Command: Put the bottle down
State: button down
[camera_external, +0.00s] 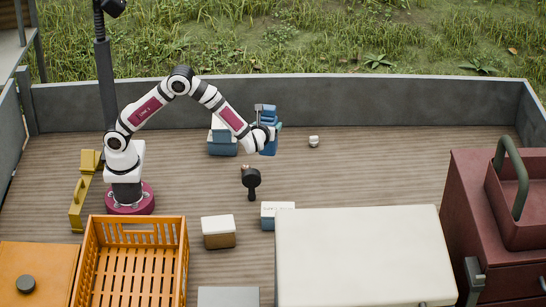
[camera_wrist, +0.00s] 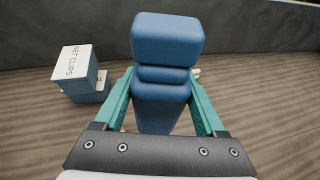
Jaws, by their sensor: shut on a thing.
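A blue bottle (camera_wrist: 163,75) with a wide blocky top stands between the two teal fingers of my gripper (camera_wrist: 162,100) in the wrist view. The fingers are shut on its sides. In the outside view my gripper (camera_external: 274,128) is right of my base, near the back wall. The bottle (camera_external: 269,148) is upright there, partly hidden by my wrist. Its base is low, by the wooden deck (camera_external: 350,175), but I cannot tell whether it touches.
A blue box with a white top, lettered "NET CLIPS" (camera_wrist: 80,73), stands just left of the bottle. A small white item (camera_external: 314,141) lies to the right. A black-headed tool (camera_external: 252,180) is in front. An orange crate (camera_external: 182,250) and white chest (camera_external: 365,255) fill the foreground.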

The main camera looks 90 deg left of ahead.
aim_at(268, 113)
jog(key=shift+d+r, duration=0.5)
jog(key=shift+r, duration=0.15)
notch_tip(268, 113, up, 4)
jog(key=shift+r, duration=0.2)
jog(key=s+d+n+g, duration=0.3)
jog(key=s+d, duration=1.8)
jog(key=w+a+f, duration=0.2)
jog(key=a+f, duration=0.3)
jog(key=f, duration=0.3)
jog(key=w+a+f, duration=0.2)
jog(key=a+f, duration=0.3)
jog(key=f, duration=0.3)
jog(key=shift+w+a, duration=0.25)
jog(key=shift+a, duration=0.15)
